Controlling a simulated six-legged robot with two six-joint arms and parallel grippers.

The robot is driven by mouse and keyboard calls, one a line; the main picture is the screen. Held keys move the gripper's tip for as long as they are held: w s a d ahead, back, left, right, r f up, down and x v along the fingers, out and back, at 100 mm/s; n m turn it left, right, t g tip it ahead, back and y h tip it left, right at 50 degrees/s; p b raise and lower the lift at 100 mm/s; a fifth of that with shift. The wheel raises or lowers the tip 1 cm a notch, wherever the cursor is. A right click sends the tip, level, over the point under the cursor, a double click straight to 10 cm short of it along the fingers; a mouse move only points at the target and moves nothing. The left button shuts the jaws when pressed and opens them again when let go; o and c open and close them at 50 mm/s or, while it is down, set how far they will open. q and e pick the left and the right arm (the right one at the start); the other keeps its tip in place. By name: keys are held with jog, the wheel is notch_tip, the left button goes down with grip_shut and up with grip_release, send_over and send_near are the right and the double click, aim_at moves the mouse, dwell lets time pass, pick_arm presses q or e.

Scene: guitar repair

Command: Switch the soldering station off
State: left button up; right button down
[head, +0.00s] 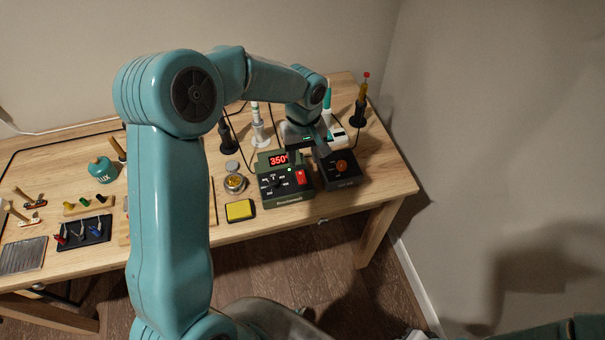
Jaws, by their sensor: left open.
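The soldering station (287,194) is a dark green box near the front right of the bench. Its display (278,160) is lit and reads 350° in red. A red rocker switch (301,177) sits on the right of its front panel, beside a dark knob and small buttons. My left gripper (307,156) is open and points down over the back right of the station, close above and behind the red switch. I cannot tell whether a fingertip touches the station. My right gripper is out of view.
A black box with an orange knob (342,166) stands right beside the station. Several irons in stands, one an upright dark holder (359,112), are behind. A brass-wool tin (235,183) and a yellow sponge (240,210) lie left. The bench (385,178) is bare at the right.

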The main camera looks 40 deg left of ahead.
aim_at(303, 181)
pick_arm(q)
notch_tip(303, 181, down, 8)
jog(key=shift+w+a+r+p, duration=0.1)
jog(key=shift+r+p, duration=0.15)
jog(key=shift+p, duration=0.1)
jog(key=shift+f, duration=0.9)
